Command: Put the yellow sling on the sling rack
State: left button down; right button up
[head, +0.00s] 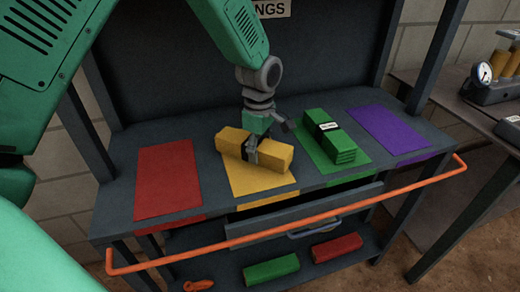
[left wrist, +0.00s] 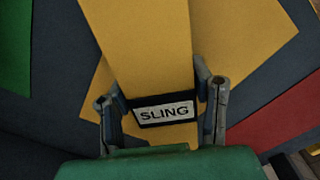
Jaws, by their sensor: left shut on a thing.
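The yellow sling (head: 271,154) is a folded bundle with a dark band and a white label reading SLING. It lies over the yellow mat (head: 260,187) on the sling rack (head: 118,201), set at an angle to the mat. My left gripper (head: 253,153) is shut on the sling's banded middle from above. In the left wrist view its fingers (left wrist: 162,110) stand on either side of the sling (left wrist: 145,45) at the label. I cannot tell whether the sling rests fully on the mat. My right gripper is not in view.
A green sling (head: 328,137) lies on the green mat to the right. The red mat (head: 168,180) and purple mat (head: 388,130) are bare. An orange rail (head: 300,218) runs along the rack's front. Green and red slings (head: 271,269) lie on the lower shelf.

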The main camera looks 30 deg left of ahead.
pick_arm(q)
jog(key=shift+a, duration=0.35)
jog(key=c, duration=0.7)
grip_release()
jog(key=shift+a, duration=0.15)
jog(key=shift+c, duration=0.2)
jog(key=shift+a+f, duration=0.1)
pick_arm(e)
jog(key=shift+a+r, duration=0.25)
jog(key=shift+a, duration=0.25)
pick_arm(q)
jog(key=shift+d+r, duration=0.2)
jog(key=shift+d, duration=0.05)
notch_tip(320, 180, up, 6)
jog(key=shift+r+p, duration=0.15)
jog(key=shift+p, duration=0.55)
jog(key=shift+a+r, duration=0.1)
jog(key=shift+r, duration=0.4)
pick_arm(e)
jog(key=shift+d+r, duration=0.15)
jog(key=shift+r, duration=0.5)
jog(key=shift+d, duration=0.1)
